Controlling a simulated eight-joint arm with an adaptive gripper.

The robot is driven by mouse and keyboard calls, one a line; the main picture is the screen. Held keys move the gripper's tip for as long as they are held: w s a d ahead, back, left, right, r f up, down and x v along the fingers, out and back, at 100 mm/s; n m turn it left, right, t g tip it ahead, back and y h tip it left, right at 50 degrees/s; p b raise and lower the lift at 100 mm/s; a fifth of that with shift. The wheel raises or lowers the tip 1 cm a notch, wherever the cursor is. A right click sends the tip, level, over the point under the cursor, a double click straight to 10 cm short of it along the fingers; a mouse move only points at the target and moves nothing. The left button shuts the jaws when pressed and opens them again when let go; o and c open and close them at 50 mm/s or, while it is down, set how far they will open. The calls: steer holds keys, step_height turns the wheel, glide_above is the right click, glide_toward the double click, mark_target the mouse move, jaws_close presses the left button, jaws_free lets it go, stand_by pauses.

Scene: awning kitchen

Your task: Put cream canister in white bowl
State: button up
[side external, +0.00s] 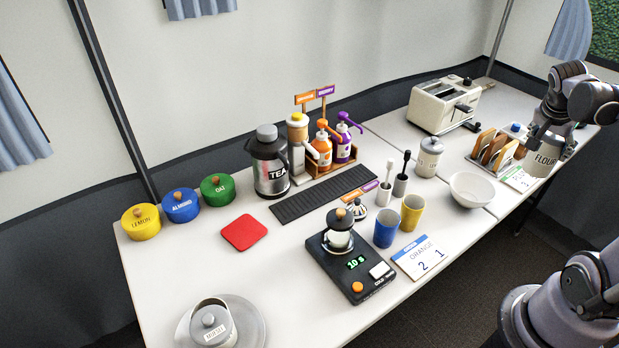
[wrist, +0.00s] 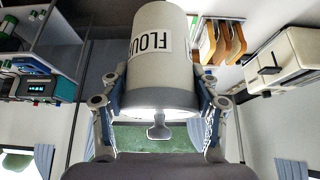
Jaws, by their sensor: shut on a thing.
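The cream canister (side external: 543,157), labelled FLOUR, is held in the air at the right of the side view, to the right of and above the white bowl. It also fills the upper middle of the wrist view (wrist: 163,75), with its knob pointing toward my palm. My gripper (side external: 556,118) is shut on it, with one finger on each side. The white bowl (side external: 473,191) stands upright and looks empty on the counter; I cannot see it in the wrist view.
A toast rack (side external: 492,147) stands behind the bowl, and a toaster (side external: 444,106) farther back. A small lidded canister (side external: 429,157) is left of the bowl. Yellow (side external: 412,212) and blue (side external: 386,229) cups stand in front-left. A card (side external: 520,180) lies right of the bowl.

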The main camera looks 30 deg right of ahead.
mark_target(538, 161)
steer(key=shift+f, duration=2.4)
steer(key=shift+w+f, duration=0.2)
steer(key=shift+w+a+f, duration=0.55)
steer(key=shift+w+f, duration=1.25)
steer(key=shift+w+a+f, duration=0.6)
steer(key=shift+w+f, duration=1.2)
steer(key=shift+w+a+f, duration=0.55)
steer(key=shift+w+f, duration=1.25)
steer(key=shift+f, duration=0.45)
steer(key=o, duration=1.2)
steer(key=shift+o, duration=0.2)
